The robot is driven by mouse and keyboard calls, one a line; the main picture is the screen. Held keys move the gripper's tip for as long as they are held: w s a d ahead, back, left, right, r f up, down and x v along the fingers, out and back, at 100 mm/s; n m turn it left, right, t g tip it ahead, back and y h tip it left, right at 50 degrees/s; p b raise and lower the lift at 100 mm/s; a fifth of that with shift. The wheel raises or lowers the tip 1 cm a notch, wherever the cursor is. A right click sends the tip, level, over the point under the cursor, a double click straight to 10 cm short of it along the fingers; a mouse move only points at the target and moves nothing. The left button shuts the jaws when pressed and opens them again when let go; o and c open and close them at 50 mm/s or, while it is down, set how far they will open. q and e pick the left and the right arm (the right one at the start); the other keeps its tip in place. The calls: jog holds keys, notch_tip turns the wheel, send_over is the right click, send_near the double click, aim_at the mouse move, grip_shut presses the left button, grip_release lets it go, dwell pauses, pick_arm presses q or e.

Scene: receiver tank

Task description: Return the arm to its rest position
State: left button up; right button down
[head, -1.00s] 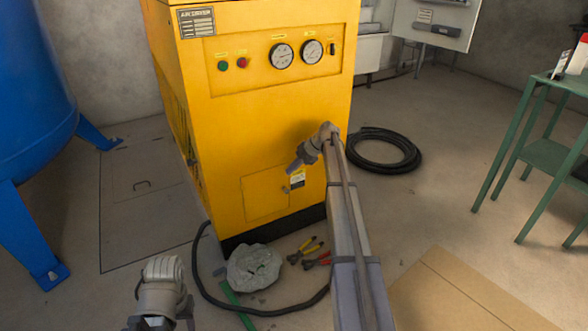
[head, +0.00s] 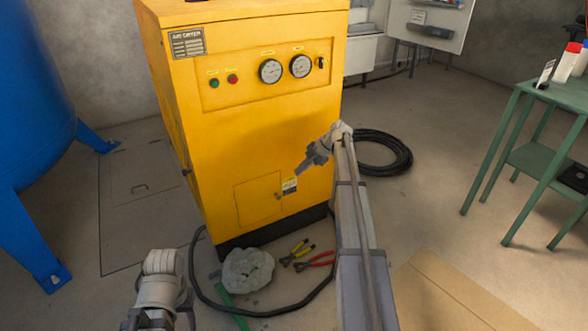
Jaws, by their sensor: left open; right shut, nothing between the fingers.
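My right arm reaches up from the bottom centre of the head view. Its gripper (head: 301,170) is shut and empty, in front of the yellow air dryer (head: 262,130), and points down and left near the small panel door (head: 258,203). Whether it touches the dryer cannot be told, but it appears apart from it. My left arm is folded low at the bottom left. Its gripper (head: 148,320) is open, partly cut off by the bottom edge, with nothing seen in it.
A grey crumpled lump (head: 248,270), pliers (head: 297,254) and a black hose (head: 205,290) lie at the dryer's foot. A coiled hose (head: 385,152) lies behind right. A blue tank (head: 35,120) stands left, a green table (head: 555,95) right. Cardboard (head: 450,295) lies at front right.

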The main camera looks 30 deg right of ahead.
jog(key=shift+s+d+r, duration=0.25)
jog(key=shift+s+r, duration=0.05)
jog(key=shift+r, duration=0.1)
jog(key=s+a+m+g+h+p, duration=0.15)
jog(key=s+a, duration=0.35)
jog(key=a, duration=0.5)
jog(key=s+a+f+m+g, duration=0.1)
jog(key=s+a+m, duration=0.3)
jog(key=a, duration=0.5)
jog(key=s+a+m+g+h+p, duration=0.1)
jog(key=s+a+g, duration=0.1)
jog(key=s+a, duration=0.6)
jog(key=s+a+r+m+h+p, duration=0.15)
jog(key=s+a+m, duration=0.35)
jog(key=s, duration=0.5)
jog(key=s+a+m+h+p, duration=0.1)
jog(key=s+a+m+h, duration=0.25)
jog(key=s+a, duration=0.5)
notch_tip(320, 180, up, 38)
jog(key=p, duration=3.8)
jog(key=shift+w+d+y, duration=0.2)
jog(key=shift+d+y, duration=0.05)
jog(key=shift+y, duration=0.1)
